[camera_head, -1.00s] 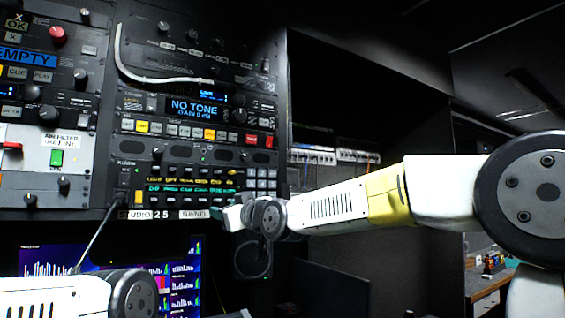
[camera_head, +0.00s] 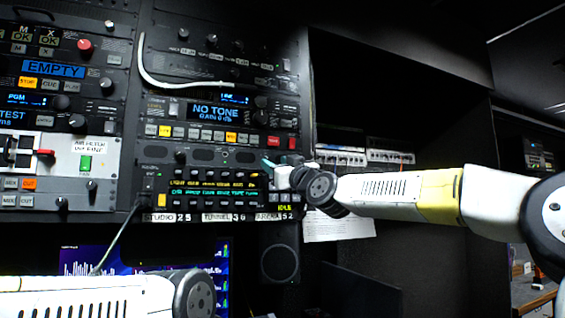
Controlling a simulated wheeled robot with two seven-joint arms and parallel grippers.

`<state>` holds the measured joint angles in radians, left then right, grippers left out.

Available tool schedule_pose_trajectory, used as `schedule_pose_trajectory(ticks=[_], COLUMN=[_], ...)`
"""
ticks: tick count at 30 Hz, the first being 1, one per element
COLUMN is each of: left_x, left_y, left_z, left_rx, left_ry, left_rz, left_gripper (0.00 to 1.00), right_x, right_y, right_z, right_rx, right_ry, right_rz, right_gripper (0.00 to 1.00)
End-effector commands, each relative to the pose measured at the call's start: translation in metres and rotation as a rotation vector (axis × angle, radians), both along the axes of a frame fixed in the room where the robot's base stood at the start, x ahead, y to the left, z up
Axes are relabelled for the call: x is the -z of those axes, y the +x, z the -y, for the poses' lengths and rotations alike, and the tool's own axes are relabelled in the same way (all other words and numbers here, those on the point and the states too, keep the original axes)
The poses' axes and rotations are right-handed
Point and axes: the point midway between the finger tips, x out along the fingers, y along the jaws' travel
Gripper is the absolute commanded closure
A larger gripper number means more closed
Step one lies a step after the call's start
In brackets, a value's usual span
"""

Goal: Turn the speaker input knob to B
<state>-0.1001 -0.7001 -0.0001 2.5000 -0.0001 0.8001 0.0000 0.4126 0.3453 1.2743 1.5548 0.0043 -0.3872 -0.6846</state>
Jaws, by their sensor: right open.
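The rack unit with dark oval grilles (camera_head: 204,155) runs across the centre rack. A small black knob (camera_head: 180,157) sits at its left part. I cannot read any A or B marks, so I cannot tell which knob is the speaker input knob. My right gripper (camera_head: 269,164) is open, with teal fingertips, in front of the right end of this unit. It hides part of that end and the top of the keypad below. No contact can be made out.
The NO TONE unit (camera_head: 215,111) and its button row lie above. A white cable (camera_head: 185,85) hangs over the upper rack. A paper sheet (camera_head: 340,226) and round speaker (camera_head: 279,264) are below right.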

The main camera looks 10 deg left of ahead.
Motion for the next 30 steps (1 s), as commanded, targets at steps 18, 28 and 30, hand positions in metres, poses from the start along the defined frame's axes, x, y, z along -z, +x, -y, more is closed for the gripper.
schedule_pose_trajectory(ticks=[18, 28, 30], left_x=[0.000, 0.000, 0.000], left_y=[0.000, 0.000, 0.000], left_z=[0.000, 0.000, 0.000], left_rx=[0.000, 0.000, 0.000], left_ry=[0.000, 0.000, 0.000], left_rz=[0.000, 0.000, 0.000], left_gripper=[0.64, 0.64, 0.64], right_x=[-0.013, -0.013, -0.013], right_y=[0.026, 0.026, 0.026], right_z=[-0.023, -0.023, -0.023], right_rx=[-0.001, 0.000, 0.000], right_ry=[-0.003, -0.002, -0.002], right_rz=[-0.002, -0.001, -0.001], right_gripper=[0.54, 0.89, 1.00])
